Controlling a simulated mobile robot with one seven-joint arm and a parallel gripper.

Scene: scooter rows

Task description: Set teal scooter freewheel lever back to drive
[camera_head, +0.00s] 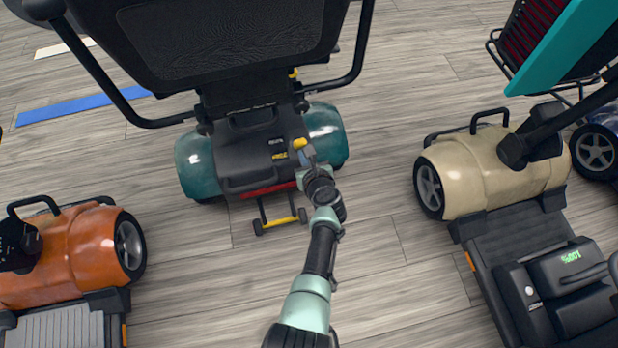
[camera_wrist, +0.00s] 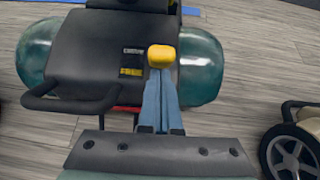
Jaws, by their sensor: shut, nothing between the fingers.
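The teal scooter (camera_head: 325,135) stands in the middle of the head view with its rear toward me. Its black rear cover shows in the wrist view (camera_wrist: 95,55) between teal rounded sides. A yellow knob (camera_head: 300,143), which looks like the freewheel lever's end, is on the right part of the cover; the wrist view shows it (camera_wrist: 161,56) directly ahead of the fingertips. My gripper (camera_head: 307,157) is shut and empty, its blue-grey fingers (camera_wrist: 160,80) together just behind the knob. I cannot tell whether they touch it. The lever's stem is hidden.
The scooter's black seat (camera_head: 220,40) and armrests overhang the far side. Small anti-tip wheels with a yellow bar (camera_head: 284,221) stick out at its rear. An orange scooter (camera_head: 70,255) stands left and a beige one (camera_head: 485,170) right. Floor between them is clear.

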